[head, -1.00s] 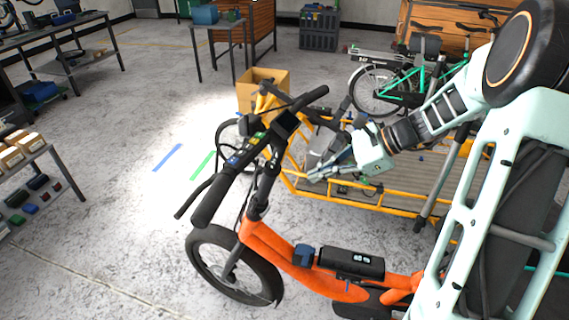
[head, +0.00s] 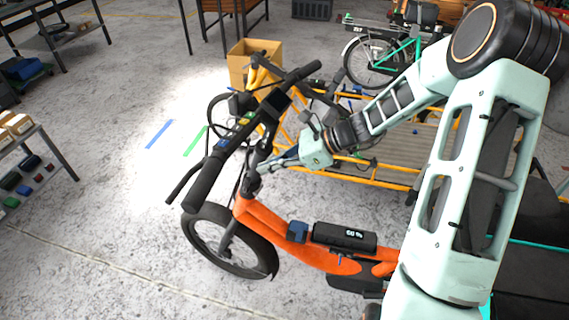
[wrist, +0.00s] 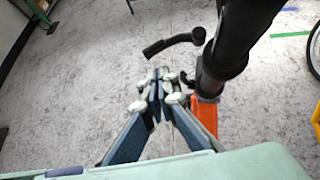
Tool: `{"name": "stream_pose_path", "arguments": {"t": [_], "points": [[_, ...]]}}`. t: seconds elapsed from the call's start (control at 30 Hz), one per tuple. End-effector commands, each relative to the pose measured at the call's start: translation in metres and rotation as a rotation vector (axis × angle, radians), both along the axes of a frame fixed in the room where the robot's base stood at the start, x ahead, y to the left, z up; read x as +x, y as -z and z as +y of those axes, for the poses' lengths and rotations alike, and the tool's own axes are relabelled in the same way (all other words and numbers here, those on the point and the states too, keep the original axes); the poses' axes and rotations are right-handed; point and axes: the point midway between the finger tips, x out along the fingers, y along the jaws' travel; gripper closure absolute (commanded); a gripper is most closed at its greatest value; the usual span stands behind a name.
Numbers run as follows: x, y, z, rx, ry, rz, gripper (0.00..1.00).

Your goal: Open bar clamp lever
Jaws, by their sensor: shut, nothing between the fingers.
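The orange cargo bike (head: 262,222) stands in the middle of the head view, with its black stem (head: 254,180) rising to the handlebar (head: 215,185). My gripper (head: 264,168) is close beside the stem, fingers pointing left. In the wrist view my fingertips (wrist: 158,76) are together and empty, left of the stem (wrist: 232,48). A small dark hooked piece (wrist: 187,80) sits between the fingertips and the stem; it may be the clamp lever, but I cannot tell for sure. Whether a fingertip touches it is unclear.
A black curved bar (wrist: 172,43) lies just beyond my fingertips in the wrist view. A yellow-framed cargo bed (head: 380,170) and a cardboard box (head: 255,60) stand behind the bike.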

Motion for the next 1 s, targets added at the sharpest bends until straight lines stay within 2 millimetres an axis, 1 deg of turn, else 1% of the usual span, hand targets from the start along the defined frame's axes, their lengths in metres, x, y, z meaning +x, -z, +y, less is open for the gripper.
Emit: {"name": "stream_pose_path", "arguments": {"t": [0.1,0.2,0.63,1.0], "points": [[0.002,-0.005,0.01,-0.001,0.001,0.0,1.0],[0.003,-0.007,0.014,0.0,0.001,0.0,1.0],[0.003,-0.007,0.016,-0.001,0.0,0.0,1.0],[-0.001,-0.008,0.026,-0.001,-0.015,0.001,1.0]]}}
